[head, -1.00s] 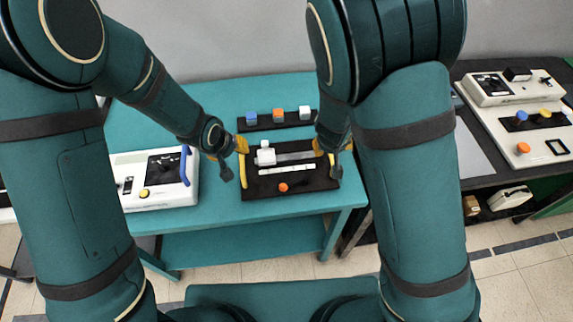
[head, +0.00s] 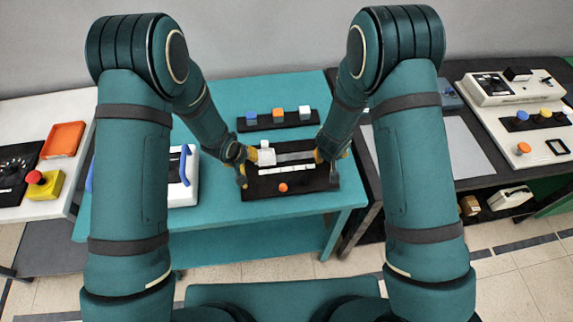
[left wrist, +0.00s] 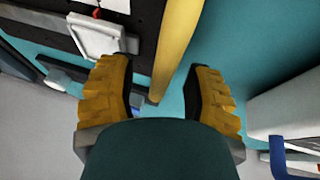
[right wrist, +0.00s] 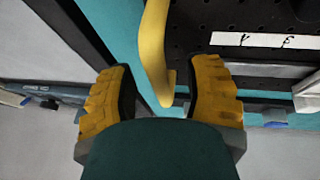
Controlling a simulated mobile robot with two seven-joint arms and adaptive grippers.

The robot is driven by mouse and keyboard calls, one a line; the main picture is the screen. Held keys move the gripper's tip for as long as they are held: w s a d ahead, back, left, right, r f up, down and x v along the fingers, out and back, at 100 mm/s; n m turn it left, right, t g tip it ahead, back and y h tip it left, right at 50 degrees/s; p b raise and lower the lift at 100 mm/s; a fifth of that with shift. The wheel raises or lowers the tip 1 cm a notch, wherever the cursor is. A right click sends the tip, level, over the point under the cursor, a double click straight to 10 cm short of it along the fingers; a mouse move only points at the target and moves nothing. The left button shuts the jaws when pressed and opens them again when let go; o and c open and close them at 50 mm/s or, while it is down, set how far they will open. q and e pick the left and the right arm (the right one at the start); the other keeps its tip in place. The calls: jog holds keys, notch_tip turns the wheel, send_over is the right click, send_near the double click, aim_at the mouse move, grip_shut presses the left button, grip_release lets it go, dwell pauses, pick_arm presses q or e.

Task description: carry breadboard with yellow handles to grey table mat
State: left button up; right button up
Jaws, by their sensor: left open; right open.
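The black breadboard (head: 262,186) lies on the teal table, with an orange knob, a white block and a ruler-like strip on it. My left gripper (head: 243,172) is at its left side. In the left wrist view the left yellow handle (left wrist: 178,40) runs between the open fingers (left wrist: 158,78). My right gripper (head: 333,160) is at the board's right side. In the right wrist view the right yellow handle (right wrist: 152,45) runs between the open fingers (right wrist: 163,72). Neither gripper is closed on a handle. The grey mat (head: 458,145) lies on the black table to the right, partly behind my right arm.
A smaller black board with blue, orange and white blocks (head: 278,114) stands behind the breadboard. A white device with a blue handle (head: 184,180) is to its left. A white instrument panel (head: 510,110) stands right of the mat. A gap separates the teal and black tables.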

pick_arm(q)
grip_shut()
pick_arm(e)
grip_shut()
pick_arm(q)
jog(key=shift+r, duration=0.1)
pick_arm(e)
jog(key=shift+r, duration=0.1)
